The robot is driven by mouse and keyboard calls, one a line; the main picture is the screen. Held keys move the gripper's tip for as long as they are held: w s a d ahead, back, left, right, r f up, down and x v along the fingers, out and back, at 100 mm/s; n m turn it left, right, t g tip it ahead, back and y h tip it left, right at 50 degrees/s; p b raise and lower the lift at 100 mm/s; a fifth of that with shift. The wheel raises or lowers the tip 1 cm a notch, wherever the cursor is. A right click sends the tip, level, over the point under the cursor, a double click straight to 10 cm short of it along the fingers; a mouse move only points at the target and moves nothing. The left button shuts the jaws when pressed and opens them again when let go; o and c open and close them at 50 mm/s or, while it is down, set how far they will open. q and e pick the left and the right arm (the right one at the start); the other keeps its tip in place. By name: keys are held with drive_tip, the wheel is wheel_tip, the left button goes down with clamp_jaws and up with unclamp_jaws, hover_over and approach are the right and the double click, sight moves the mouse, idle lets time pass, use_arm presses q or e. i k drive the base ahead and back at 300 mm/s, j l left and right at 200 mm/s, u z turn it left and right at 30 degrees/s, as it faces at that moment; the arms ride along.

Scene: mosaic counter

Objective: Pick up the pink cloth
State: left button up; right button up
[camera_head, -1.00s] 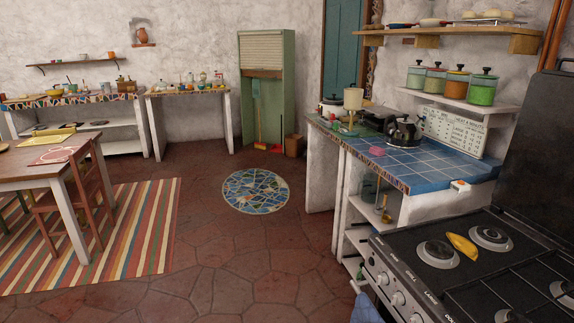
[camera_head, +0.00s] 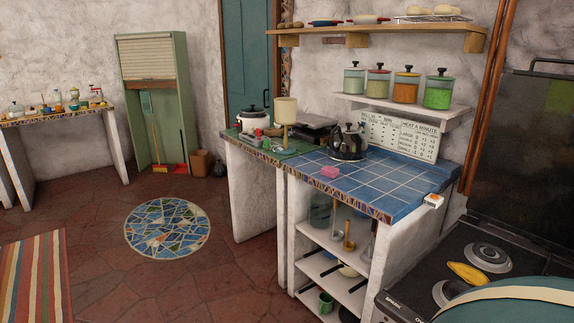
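The pink cloth (camera_head: 330,171) is a small folded pink piece. It lies on the blue tiled counter (camera_head: 385,188), close to the mosaic front edge. The black kettle (camera_head: 347,143) stands behind it and a little to the right, apart from it.
Open shelves (camera_head: 325,240) are under the counter.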

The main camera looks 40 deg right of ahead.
sight(331, 171)
drive_tip(key=i+z, duration=0.2)
drive_tip(key=i, duration=0.3)
drive_tip(key=i+z, duration=0.25)
drive_tip(key=i, duration=0.25)
drive_tip(key=i+j+z, duration=0.2)
drive_tip(key=i, duration=0.25)
